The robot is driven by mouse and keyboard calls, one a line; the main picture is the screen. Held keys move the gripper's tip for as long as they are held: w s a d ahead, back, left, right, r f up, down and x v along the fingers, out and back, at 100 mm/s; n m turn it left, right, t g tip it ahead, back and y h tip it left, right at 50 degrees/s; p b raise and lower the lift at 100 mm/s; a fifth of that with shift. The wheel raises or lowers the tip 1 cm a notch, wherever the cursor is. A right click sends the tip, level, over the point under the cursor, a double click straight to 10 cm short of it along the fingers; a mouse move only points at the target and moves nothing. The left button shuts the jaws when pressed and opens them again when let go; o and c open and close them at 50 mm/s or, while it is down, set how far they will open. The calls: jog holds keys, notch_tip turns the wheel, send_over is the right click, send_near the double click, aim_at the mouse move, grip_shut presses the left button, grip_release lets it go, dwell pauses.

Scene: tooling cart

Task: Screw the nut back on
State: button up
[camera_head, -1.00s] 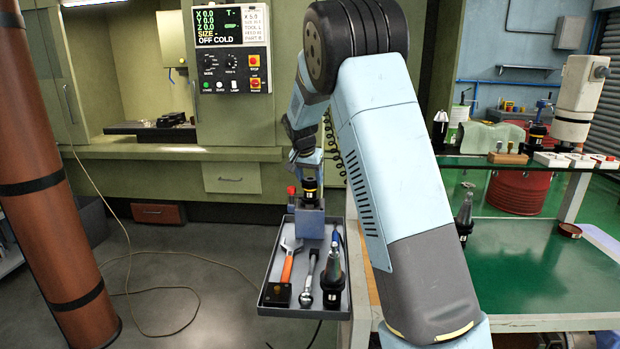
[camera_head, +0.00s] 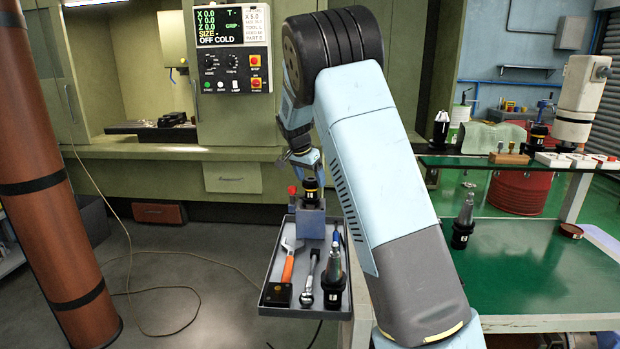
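A black cylindrical holder with a yellow band (camera_head: 311,190) stands upright in a blue-grey block (camera_head: 310,219) at the back of a grey tray. The nut cannot be told apart from the holder's dark top at this size. My gripper (camera_head: 308,166) is just above the holder, at its top. Whether it touches it is unclear. My wrist and the small scale hide the fingertips, so I cannot see whether they are open or shut.
The tray (camera_head: 265,303) holds an orange-handled wrench (camera_head: 288,264), a ratchet-like tool (camera_head: 309,278) and an upright tool holder (camera_head: 334,276). A red-topped item (camera_head: 292,192) stands left of the block. A green-topped cart (camera_head: 530,265) with another holder (camera_head: 464,222) is at right.

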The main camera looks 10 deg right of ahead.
jog(key=shift+o, duration=0.4)
jog(key=shift+r, duration=0.1)
jog(key=v, duration=1.3)
jog(key=s+d+r+n+y, duration=0.1)
jog(key=s+d+r, duration=0.1)
jog(key=s, duration=0.4)
jog(key=s+d+r+n+y, duration=0.1)
jog(key=s+d+r+n, duration=0.15)
jog(key=s, duration=0.35)
jog(key=s+f+n+t, duration=0.1)
jog(key=s+f+n, duration=0.1)
jog(key=s, duration=1.4)
jog(key=s+f+n+t+y, duration=0.1)
jog(key=s+f+n, duration=0.2)
jog(key=s, duration=1.4)
jog(key=shift+s+a+n+t, duration=0.2)
jog(key=shift+n+t, duration=0.2)
jog(key=shift+n, duration=0.55)
